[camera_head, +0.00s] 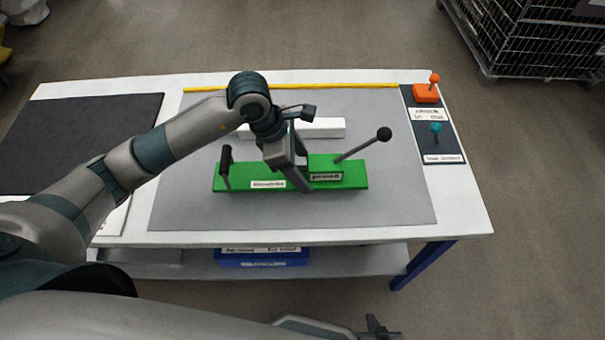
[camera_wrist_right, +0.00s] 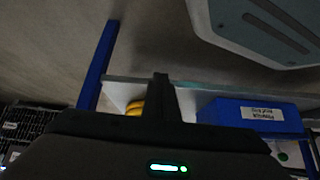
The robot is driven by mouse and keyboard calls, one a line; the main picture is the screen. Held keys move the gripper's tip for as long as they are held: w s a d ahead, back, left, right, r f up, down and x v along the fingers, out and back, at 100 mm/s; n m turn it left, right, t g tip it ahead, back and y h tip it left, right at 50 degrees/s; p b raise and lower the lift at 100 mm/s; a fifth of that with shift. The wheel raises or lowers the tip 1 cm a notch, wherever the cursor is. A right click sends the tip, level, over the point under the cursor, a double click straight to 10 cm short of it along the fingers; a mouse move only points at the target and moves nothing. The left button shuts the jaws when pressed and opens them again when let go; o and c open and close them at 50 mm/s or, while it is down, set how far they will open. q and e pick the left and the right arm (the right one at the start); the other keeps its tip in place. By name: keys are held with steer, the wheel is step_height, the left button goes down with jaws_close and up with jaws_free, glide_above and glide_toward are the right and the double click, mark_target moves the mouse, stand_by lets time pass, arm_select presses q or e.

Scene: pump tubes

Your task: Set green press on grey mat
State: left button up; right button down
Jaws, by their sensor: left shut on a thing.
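The green press (camera_head: 239,178), a long green block with a dark upright handle at its left end and a black-knobbed lever at its right, is over the grey mat (camera_head: 400,205). It appears to rest flat on the mat, though a small gap underneath cannot be ruled out. My left gripper (camera_head: 300,180) reaches down from above and is shut on the green press near its middle, hiding part of it. My right gripper (camera_head: 378,328) is low at the front, off the table. In the right wrist view its fingers (camera_wrist_right: 160,95) look closed together and empty.
A white block (camera_head: 325,127) lies behind the press. A dark mat (camera_head: 75,140) is at the left. A dark strip at the right bears an orange lever box (camera_head: 426,94) and a teal-knobbed lever (camera_head: 436,129). A blue bin (camera_head: 262,260) sits on the lower shelf.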

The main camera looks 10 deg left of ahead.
arm_select(q)
steer(key=shift+f, duration=0.45)
step_height(320, 180, down, 2)
steer(key=shift+f+p, duration=0.25)
steer(key=shift+p, duration=0.3)
steer(key=shift+f, duration=0.25)
arm_select(e)
steer(key=shift+s+d+f, duration=0.1)
steer(key=shift+s+f, duration=0.1)
steer(key=shift+s, duration=0.25)
steer(key=shift+s+d+f, duration=0.1)
steer(key=shift+s+f, duration=0.05)
steer(key=shift+s, duration=0.25)
arm_select(q)
steer(key=o, duration=1.4)
steer(key=shift+f, duration=0.15)
steer(key=o, duration=0.3)
steer(key=shift+o, duration=0.2)
arm_select(e)
steer(key=shift+w+r, duration=0.25)
steer(key=shift+w, duration=0.15)
